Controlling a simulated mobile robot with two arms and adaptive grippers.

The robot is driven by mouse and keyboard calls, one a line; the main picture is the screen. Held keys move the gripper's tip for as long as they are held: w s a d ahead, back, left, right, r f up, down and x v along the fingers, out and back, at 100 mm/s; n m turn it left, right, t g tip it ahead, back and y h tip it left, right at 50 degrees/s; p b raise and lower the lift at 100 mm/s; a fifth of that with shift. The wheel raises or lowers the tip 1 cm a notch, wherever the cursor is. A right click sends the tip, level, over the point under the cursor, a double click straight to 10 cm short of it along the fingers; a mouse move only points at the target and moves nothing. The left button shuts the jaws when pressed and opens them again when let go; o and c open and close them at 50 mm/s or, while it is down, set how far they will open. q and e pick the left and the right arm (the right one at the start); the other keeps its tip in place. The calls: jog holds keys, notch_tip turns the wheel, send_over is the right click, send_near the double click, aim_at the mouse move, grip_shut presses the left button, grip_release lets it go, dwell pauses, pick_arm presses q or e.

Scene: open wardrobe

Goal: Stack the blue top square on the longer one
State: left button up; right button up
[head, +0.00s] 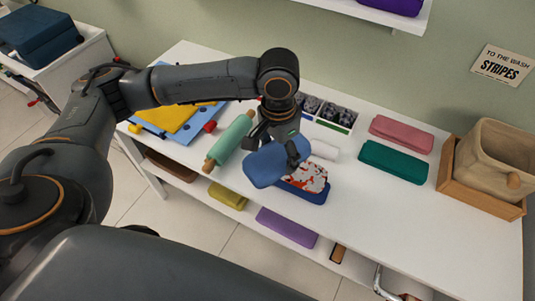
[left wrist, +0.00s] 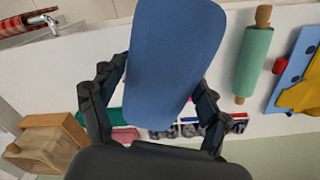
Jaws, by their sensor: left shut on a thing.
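My left gripper (head: 277,146) is shut on a folded blue top (head: 264,168), a rounded square, and holds it tilted above the white table. In the left wrist view the blue top (left wrist: 174,60) fills the middle, between the two fingers of the gripper (left wrist: 160,80). Below and right of it in the head view lies a folded red-and-white patterned cloth (head: 312,176).
A green rolling pin (head: 231,138) lies left of the pile, beside yellow (head: 178,118) and blue cloths. A divided box (head: 328,113) stands behind. Green (head: 393,161) and pink (head: 401,134) folded cloths and a beige bin (head: 495,155) are right. The table's front right is clear.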

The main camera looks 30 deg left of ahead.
aim_at(297, 139)
pick_arm(q)
jog(key=w+m+p, duration=0.1)
jog(key=m, duration=0.1)
jog(key=w+m+p, duration=0.4)
jog(key=shift+d+r, duration=0.35)
jog(key=w+m+p, duration=0.1)
jog(key=m, duration=0.1)
jog(key=w+f+m+p, duration=0.1)
jog(key=m+p, duration=0.1)
jog(key=shift+w+d+f+m, duration=0.15)
jog(key=shift+w+d+m, duration=0.05)
jog(key=shift+m, duration=0.1)
jog(key=shift+w+f+m+p, duration=0.2)
jog(key=shift+m+p, duration=0.3)
jog(key=shift+w+d+f+m, duration=0.1)
jog(key=shift+w+f+m, duration=0.15)
jog(key=shift+m, duration=0.35)
jog(key=shift+f, duration=0.9)
notch_tip(297, 139, down, 5)
jog(key=shift+f+b, duration=0.1)
jog(key=shift+b, duration=1.15)
jog(key=shift+f+b, duration=0.25)
jog(key=shift+b, duration=0.1)
